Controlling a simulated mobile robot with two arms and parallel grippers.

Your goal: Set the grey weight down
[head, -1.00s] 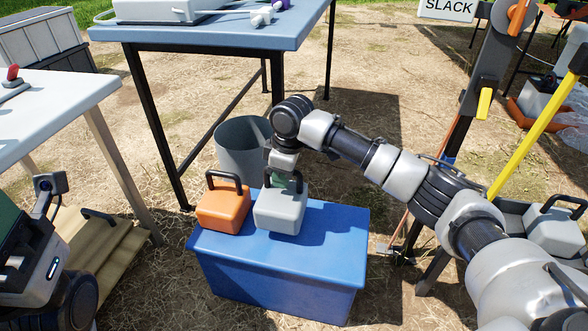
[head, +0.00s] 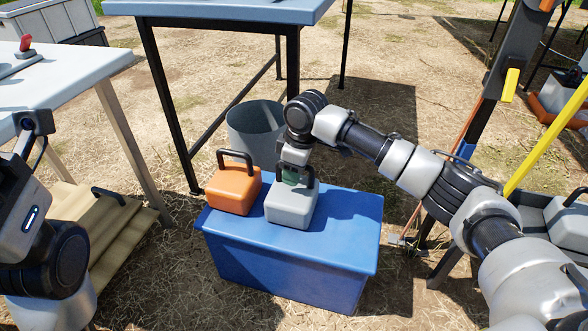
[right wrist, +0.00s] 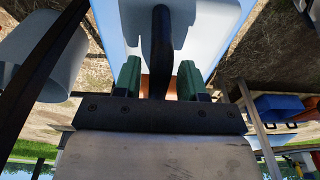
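The grey weight (head: 290,206) sits upright on the lid of the blue box (head: 345,215), just right of the orange weight (head: 234,190). My right gripper (head: 293,178) points down at the grey weight's black handle (head: 312,176). In the right wrist view the handle (right wrist: 161,45) stands between the two green fingers (right wrist: 160,80). A gap shows on each side of the handle, so the fingers are open around it. My left arm is at the left edge of the head view; its fingers do not show.
A grey bucket (head: 256,130) stands behind the blue box, near the blue-topped table (head: 220,10). A pale table (head: 60,75) and wooden steps (head: 110,235) are on the left. A yellow pole (head: 545,140) and another grey weight (head: 568,222) are at the right. The box lid's right part is clear.

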